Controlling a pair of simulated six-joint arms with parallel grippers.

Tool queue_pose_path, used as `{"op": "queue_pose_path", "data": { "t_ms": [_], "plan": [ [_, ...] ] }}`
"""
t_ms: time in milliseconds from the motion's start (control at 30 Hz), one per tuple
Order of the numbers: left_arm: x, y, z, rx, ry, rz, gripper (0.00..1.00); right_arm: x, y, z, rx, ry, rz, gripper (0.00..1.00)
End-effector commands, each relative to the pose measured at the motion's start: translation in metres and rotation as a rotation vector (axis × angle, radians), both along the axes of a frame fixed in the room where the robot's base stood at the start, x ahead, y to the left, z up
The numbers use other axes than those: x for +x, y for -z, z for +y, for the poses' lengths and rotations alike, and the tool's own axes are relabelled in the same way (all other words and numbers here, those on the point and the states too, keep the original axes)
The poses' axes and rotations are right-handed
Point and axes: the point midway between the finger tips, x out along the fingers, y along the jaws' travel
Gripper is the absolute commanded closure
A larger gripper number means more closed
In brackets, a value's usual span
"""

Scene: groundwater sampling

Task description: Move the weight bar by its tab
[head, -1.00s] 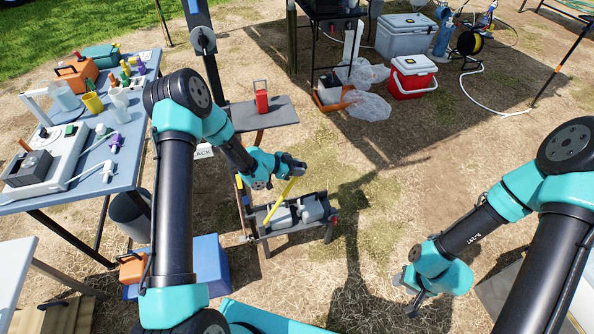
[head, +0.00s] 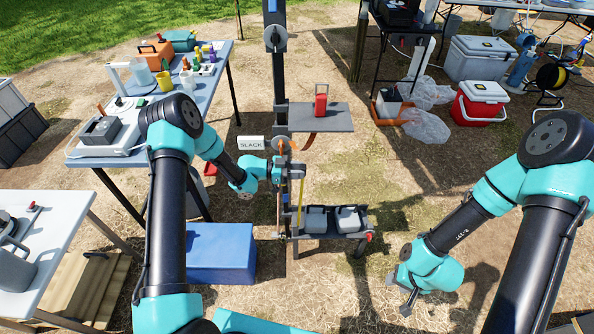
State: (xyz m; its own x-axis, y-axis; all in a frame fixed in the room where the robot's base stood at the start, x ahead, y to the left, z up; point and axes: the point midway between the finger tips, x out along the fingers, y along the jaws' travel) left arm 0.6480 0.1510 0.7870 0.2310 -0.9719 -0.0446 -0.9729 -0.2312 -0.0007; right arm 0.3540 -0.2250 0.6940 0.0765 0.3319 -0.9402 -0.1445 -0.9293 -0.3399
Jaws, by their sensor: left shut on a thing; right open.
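My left gripper (head: 295,168) is beside the dark upright post (head: 279,75), under the shelf. It is shut on the upper end of a thin yellow strip (head: 300,203), which hangs nearly upright. The strip's lower end is at the left end of a low rack (head: 333,236); whether it touches the rack is unclear. My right gripper (head: 408,300) is open and empty, low over the ground at right.
A grey shelf (head: 330,118) with a red device (head: 321,100) juts from the post above the rack. A SLACK sign (head: 251,143) is left of the post. A blue box (head: 221,252) stands below left. Open ground lies right of the rack.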

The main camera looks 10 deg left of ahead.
Motion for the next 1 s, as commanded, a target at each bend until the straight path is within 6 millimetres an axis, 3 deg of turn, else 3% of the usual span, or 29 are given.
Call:
{"op": "queue_pose_path", "data": {
  "t_ms": [200,233,500,800,1000],
  "plan": [
    [0.002,0.001,0.002,0.004,-0.006,0.000,1.00,0.000,0.000,0.000,0.000,0.000,0.000,0.57],
    [0.002,0.001,0.002,0.004,-0.006,0.000,0.68,0.000,0.000,0.000,0.000,0.000,0.000,0.57],
    [0.001,0.000,0.000,0.002,-0.002,0.000,0.43,0.000,0.000,0.000,0.000,0.000,0.000,0.57],
    [0.000,0.000,0.002,0.001,-0.001,0.000,0.43,0.000,0.000,0.000,0.000,0.000,0.000,0.57],
    [-0.004,-0.001,0.019,0.001,-0.003,0.001,0.43,0.000,0.000,0.000,0.000,0.000,0.000,0.57]
  ]
}}
